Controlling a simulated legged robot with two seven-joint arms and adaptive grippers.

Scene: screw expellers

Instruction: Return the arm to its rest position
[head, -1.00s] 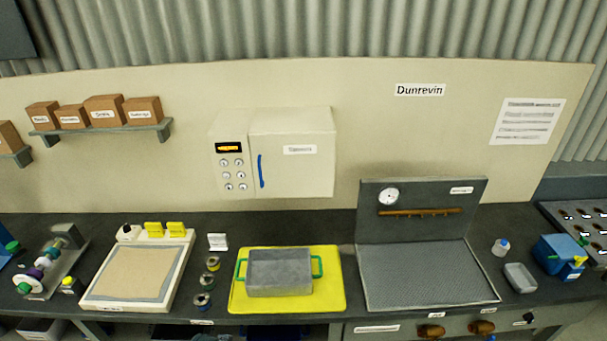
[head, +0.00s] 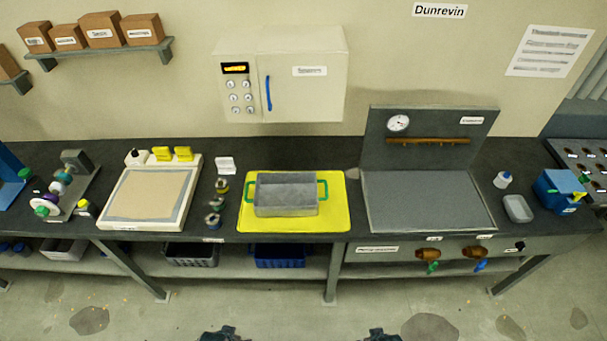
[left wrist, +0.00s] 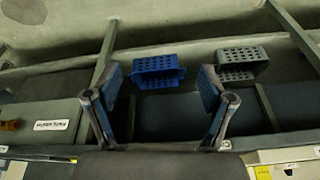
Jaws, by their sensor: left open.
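In the left wrist view my left gripper (left wrist: 161,82) has its two dark fingers spread wide apart, with nothing between them. Beyond the fingers are the bench's lower shelf and its baskets, shown upside down. In the head view two small dark parts of mine show at the bottom edge, left (head: 222,335) and right (head: 382,335), both low in front of the bench and apart from it. They are mostly cut off, so the right one's jaws cannot be made out.
The dark bench (head: 350,236) carries a grey metal tray (head: 286,208) with green handles on a yellow mat (head: 300,224). Below it are a blue basket (head: 278,256) and a grey basket (head: 190,255). The floor (head: 300,315) in front is open.

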